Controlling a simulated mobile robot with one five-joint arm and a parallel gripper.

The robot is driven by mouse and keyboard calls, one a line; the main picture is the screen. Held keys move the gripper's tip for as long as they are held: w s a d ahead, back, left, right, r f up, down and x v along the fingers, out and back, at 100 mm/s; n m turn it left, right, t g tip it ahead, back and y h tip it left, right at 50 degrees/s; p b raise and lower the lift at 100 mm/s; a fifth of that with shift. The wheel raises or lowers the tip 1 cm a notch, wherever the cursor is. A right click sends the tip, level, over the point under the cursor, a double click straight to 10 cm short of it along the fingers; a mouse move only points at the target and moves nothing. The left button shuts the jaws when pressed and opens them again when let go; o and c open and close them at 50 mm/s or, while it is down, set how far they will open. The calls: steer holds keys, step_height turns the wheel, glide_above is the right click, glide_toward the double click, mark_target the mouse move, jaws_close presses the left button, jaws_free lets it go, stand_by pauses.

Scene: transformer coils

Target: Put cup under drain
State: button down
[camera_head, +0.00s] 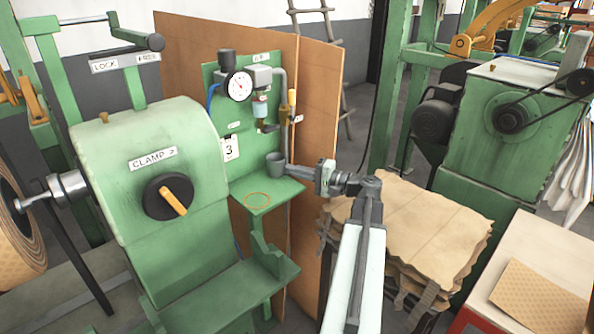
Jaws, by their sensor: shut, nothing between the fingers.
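A small grey cup (275,164) stands upright toward the back right of a green shelf (283,188). An orange ring (257,200) is marked on the shelf, in front and to the left of the cup. The drain (268,127) is at the bottom of a clear-bowled filter (260,107) on the green panel, above the shelf. My gripper (291,168) reaches in from the right, its tips at the cup's right side. It is shut with nothing in it. I cannot tell whether its tips touch the cup.
A round gauge (239,86) and a grey pipe (283,115) are on the panel above the shelf. A green machine with a clamp knob (168,197) stands close on the left. Stacked brown sheets (430,228) lie to the right of my arm.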

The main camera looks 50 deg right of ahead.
steer(key=shift+w+a, duration=0.25)
steer(key=shift+a, duration=0.25)
steer(key=shift+w+a, duration=0.2)
steer(key=shift+a, duration=0.3)
